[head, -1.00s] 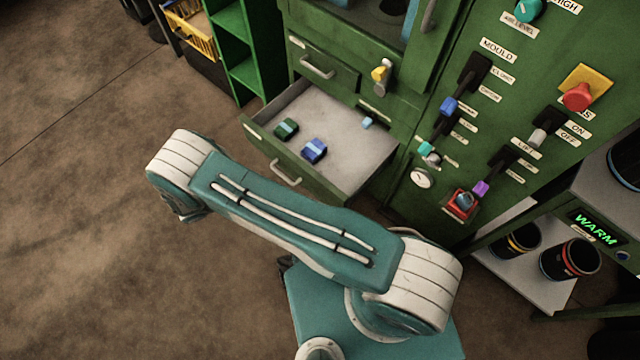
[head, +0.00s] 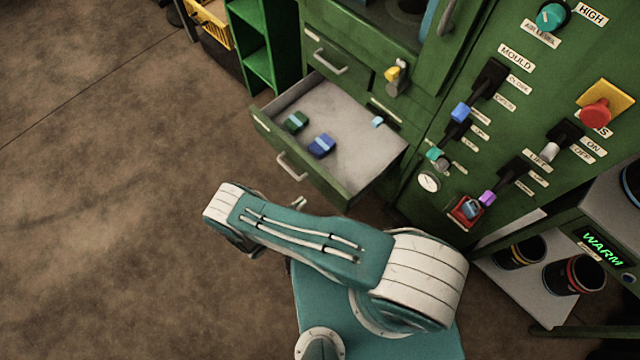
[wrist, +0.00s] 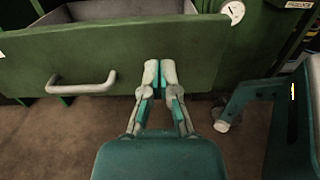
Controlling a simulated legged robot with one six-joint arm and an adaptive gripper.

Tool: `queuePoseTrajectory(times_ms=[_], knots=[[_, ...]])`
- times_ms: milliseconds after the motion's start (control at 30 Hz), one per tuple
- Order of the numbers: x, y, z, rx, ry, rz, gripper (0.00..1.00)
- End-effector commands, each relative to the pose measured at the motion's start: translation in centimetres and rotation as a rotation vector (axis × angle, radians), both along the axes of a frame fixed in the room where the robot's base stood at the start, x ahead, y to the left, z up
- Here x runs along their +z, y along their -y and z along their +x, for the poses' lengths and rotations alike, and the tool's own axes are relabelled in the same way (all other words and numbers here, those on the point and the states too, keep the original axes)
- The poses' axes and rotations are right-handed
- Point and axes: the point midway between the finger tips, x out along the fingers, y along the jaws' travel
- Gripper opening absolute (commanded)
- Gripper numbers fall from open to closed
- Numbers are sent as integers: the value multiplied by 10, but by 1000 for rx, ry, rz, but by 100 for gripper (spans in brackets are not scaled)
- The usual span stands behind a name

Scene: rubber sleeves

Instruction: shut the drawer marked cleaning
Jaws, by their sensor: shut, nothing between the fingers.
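An open green drawer (head: 325,183) juts from the green cabinet in the head view. Its pale label is too small to read, so I cannot confirm the marking. A green block (head: 295,121), a blue block (head: 320,146) and a small light-blue piece (head: 378,122) lie inside. In the wrist view, the drawer front (wrist: 60,55) spans the upper picture, with its handle (wrist: 82,84) left of my gripper (wrist: 160,75). My gripper is shut and empty, its fingertips before the front panel. I cannot tell whether they touch it. In the head view, my arm mostly hides the gripper.
A shut drawer (head: 337,66) sits above, with a yellow-tipped lever (head: 394,74) at its right. Levers and a red button (head: 595,113) crowd the right panel. Black cups (head: 573,275) stand on a low shelf at right. The floor at left is clear.

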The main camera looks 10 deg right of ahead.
Motion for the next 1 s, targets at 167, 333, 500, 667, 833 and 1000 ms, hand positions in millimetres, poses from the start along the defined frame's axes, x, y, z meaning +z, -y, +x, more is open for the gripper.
queuePoseTrajectory(times_ms=[167, 333, 500, 667, 833, 1000], knots=[[1, 30, 19, -6, -1, 1, 0], [1, 54, 36, -5, -1, -1, 0], [0, 69, 46, -3, 0, -1, 0], [0, 73, 49, -1, 0, -1, 0], [1, 73, 50, 0, 0, 0, 0], [1, 74, 50, -1, 0, 0, 0]])
